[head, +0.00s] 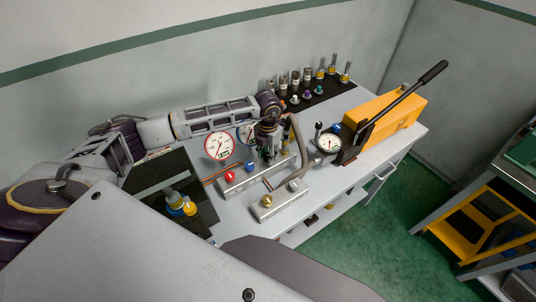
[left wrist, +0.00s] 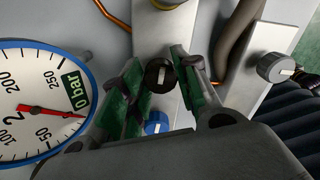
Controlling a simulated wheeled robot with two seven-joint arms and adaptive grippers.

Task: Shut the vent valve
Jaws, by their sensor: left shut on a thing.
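A blue knob (left wrist: 157,122) sits close by on the same block. A grey knob (left wrist: 277,67) is on a separate block. Which knob is the vent valve is not labelled. The blue-rimmed gauge (left wrist: 40,100) reads 0 bar. My right gripper is not in view.
A red-rimmed gauge (head: 219,145) and red knob (head: 230,177) are beside the gripper. A yellow knob (head: 267,201) is in front. A bent pipe (head: 296,150) rises close to the right. A yellow hand pump (head: 385,118) stands further right; a black fittings mat (head: 322,92) lies behind.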

